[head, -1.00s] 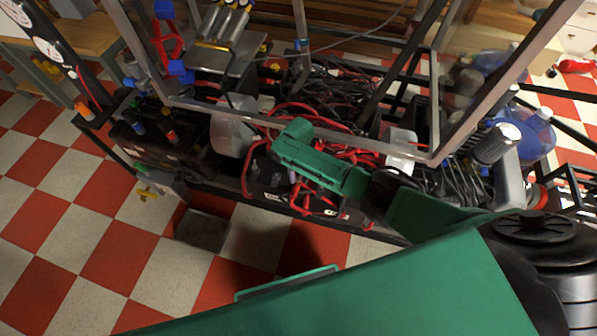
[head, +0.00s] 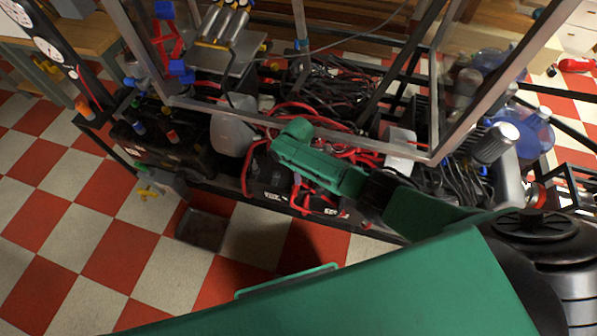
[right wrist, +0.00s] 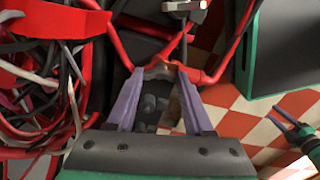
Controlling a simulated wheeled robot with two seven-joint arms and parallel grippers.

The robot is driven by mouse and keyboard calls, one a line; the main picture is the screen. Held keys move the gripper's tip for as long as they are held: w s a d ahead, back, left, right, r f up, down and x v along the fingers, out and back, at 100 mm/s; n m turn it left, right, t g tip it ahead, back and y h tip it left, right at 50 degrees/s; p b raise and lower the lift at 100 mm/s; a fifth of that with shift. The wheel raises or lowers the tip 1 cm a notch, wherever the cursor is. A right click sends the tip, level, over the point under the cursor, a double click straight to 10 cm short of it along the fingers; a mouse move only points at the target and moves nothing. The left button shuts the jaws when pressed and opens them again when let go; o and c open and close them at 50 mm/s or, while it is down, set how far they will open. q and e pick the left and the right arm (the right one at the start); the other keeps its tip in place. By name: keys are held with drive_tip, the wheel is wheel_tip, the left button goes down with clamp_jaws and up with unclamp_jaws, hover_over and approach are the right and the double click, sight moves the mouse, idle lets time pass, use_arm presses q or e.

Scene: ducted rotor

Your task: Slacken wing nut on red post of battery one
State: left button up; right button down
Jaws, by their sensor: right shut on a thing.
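My right arm comes in from the right in the head view, and its wrist hides the right gripper there. In the right wrist view my right gripper (right wrist: 158,78) has its two lavender fingers closed around a small brownish metal piece, which looks like the wing nut (right wrist: 158,71). Red cables run right beside it. The red post under it is hidden. Dark batteries stand in the lower frame of the rig in the head view; I cannot tell which is battery one. My left gripper (right wrist: 286,122) seems to show at the right edge of the wrist view, its opening unclear.
Red cables (head: 318,205) loop over the front of the rig, and a tangle of black cables lies behind. A metal frame post (head: 300,120) and rails surround the wrist. A grey tray (head: 202,230) lies on the checkered floor, which is otherwise mostly clear.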

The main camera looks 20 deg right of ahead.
drive_tip(key=shift+s+f+n, duration=0.15)
drive_tip(key=shift+n, duration=0.25)
drive_tip(key=shift+c, duration=1.4)
unclamp_jaws()
drive_tip(key=shift+r, duration=0.45)
wheel_tip(320, 180, up, 14)
drive_tip(key=p, duration=0.5)
drive_tip(key=shift+f, duration=0.2)
